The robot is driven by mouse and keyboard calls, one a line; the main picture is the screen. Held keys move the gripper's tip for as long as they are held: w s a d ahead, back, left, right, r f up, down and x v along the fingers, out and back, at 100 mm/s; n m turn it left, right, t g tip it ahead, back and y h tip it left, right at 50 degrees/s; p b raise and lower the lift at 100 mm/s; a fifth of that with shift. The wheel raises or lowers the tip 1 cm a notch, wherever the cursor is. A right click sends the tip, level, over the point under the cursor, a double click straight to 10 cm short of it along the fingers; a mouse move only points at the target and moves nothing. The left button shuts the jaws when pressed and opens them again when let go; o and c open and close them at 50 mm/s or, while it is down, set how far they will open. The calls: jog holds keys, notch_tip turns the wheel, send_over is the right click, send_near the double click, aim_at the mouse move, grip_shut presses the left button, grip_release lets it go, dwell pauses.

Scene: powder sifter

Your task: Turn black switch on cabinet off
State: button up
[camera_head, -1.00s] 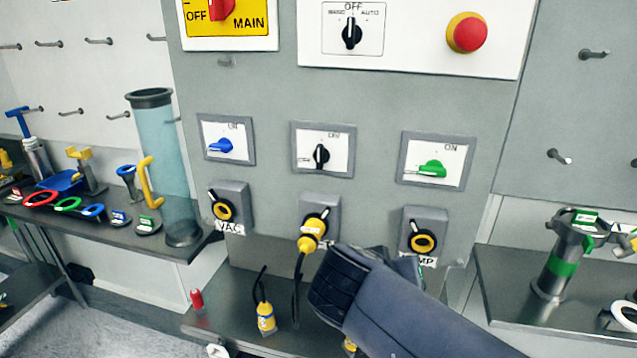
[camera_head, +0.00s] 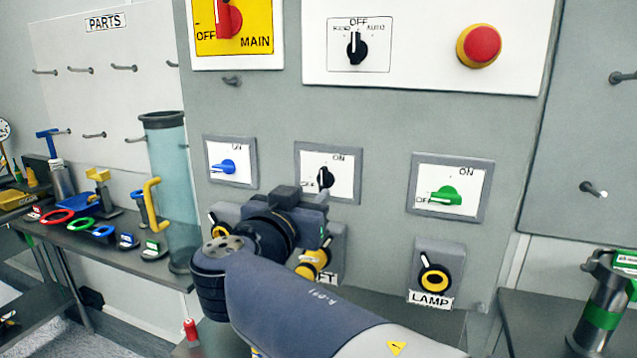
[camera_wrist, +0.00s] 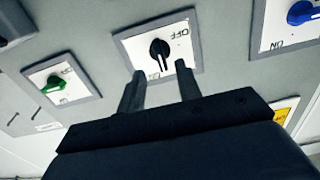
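The black switch (camera_head: 325,178) sits on a white plate in a grey frame, in the middle of the cabinet's row of switches. Its handle stands nearly upright, towards the ON side; the OFF label is at lower left. It also shows in the wrist view (camera_wrist: 160,52), between and just beyond the fingertips. My gripper (camera_wrist: 159,67) is open, with one finger on each side of the switch's lower part in that view and nothing held. In the head view my gripper is just below the switch and covers the plate's lower edge; contact cannot be told.
A blue switch (camera_head: 226,167) is to the left and a green switch (camera_head: 446,196) to the right. Above are a red emergency button (camera_head: 479,46), another black selector (camera_head: 356,47) and a red MAIN switch (camera_head: 229,20). The lamp socket (camera_head: 435,278) is at lower right.

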aim_at(321, 184)
jog(key=shift+p+x, duration=0.5)
jog(key=shift+x, duration=2.15)
jog(key=shift+c, duration=0.4)
grip_shut()
